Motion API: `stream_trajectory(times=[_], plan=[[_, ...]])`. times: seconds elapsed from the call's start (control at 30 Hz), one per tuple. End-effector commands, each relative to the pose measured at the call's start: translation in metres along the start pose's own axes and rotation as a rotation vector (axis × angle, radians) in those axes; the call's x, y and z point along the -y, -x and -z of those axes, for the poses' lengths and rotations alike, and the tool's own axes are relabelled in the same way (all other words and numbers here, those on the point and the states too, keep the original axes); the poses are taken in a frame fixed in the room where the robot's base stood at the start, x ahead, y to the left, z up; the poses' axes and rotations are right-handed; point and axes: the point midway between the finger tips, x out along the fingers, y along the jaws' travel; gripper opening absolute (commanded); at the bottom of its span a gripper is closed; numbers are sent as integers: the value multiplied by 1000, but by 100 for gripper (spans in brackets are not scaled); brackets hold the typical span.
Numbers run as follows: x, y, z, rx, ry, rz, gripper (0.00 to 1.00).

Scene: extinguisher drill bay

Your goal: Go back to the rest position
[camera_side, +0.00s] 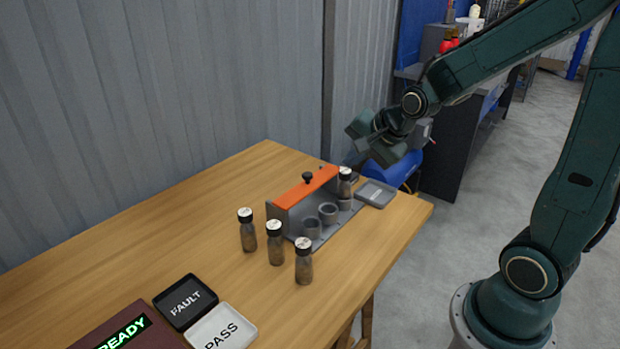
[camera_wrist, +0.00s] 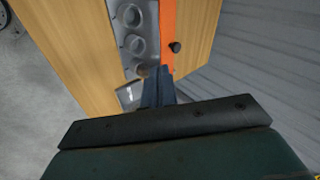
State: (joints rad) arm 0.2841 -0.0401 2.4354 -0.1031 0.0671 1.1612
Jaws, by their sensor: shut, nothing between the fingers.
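My gripper (camera_side: 358,160) is shut and empty, above the far right end of the wooden table, near the far end of a grey rack with an orange top. In the wrist view its fingers (camera_wrist: 158,90) are together and point toward the rack. The rack (camera_side: 291,218) has open round holders and a black knob on its orange top. In the wrist view this bottle is mostly hidden by the fingers.
Three capped bottles (camera_side: 275,243) stand on the table (camera_side: 160,235) in front of the rack. A grey tray (camera_side: 376,193) lies beside the rack's far end. A black FAULT tray (camera_side: 185,302), a white PASS tray (camera_side: 222,329) and a READY display (camera_side: 125,335) are at the near end. A corrugated wall (camera_side: 150,90) stands behind.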

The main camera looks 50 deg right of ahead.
Motion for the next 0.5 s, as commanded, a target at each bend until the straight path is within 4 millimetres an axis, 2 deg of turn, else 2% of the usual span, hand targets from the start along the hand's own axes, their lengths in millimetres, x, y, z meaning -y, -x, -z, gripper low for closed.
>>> stream_trajectory(times=[0.27, 0.5], plan=[[-5, 60, -30, 46, 413, -33, 0], [-24, 109, -53, 95, 765, -57, 0]])
